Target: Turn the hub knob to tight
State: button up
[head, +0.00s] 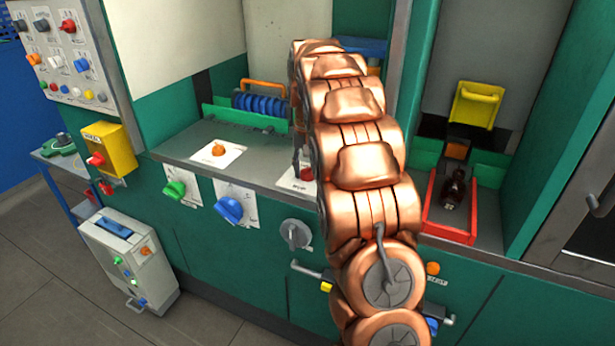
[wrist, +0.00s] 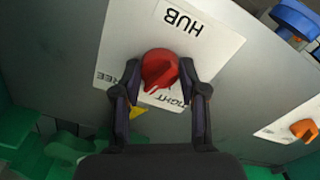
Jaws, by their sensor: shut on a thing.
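In the wrist view the red hub knob (wrist: 160,66) sits on a white plate (wrist: 205,50) that reads HUB, with FREE at the left and TIGHT at the lower right, upside down. A ridge on the knob points down and slightly left, between the two words and close to TIGHT. My gripper (wrist: 159,74) is shut on the knob, one dark finger on each side. In the head view the red knob (head: 307,174) shows partly beside my copper arm, which hides much of that plate.
An orange knob (head: 218,149) on its own white plate stands left on the same grey counter (head: 185,150). Green (head: 174,190) and blue (head: 229,209) knobs are on the front panel. A red tray (head: 450,235) holding a dark bottle (head: 454,188) is at right.

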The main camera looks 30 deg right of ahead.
aim_at(307, 168)
jog(key=n+b, duration=0.1)
jog(key=n, duration=0.1)
jog(key=shift+w+f+n+b, duration=0.1)
jog(key=shift+n+b, duration=0.2)
jog(key=shift+n, duration=0.1)
jog(key=n+b, duration=0.1)
jog(key=n, duration=0.2)
jog(key=shift+n, duration=0.3)
jog(key=n+b, duration=0.1)
jog(key=n, duration=0.5)
jog(key=o, duration=1.1)
jog(key=shift+o, duration=0.2)
jog(key=shift+r, duration=3.9)
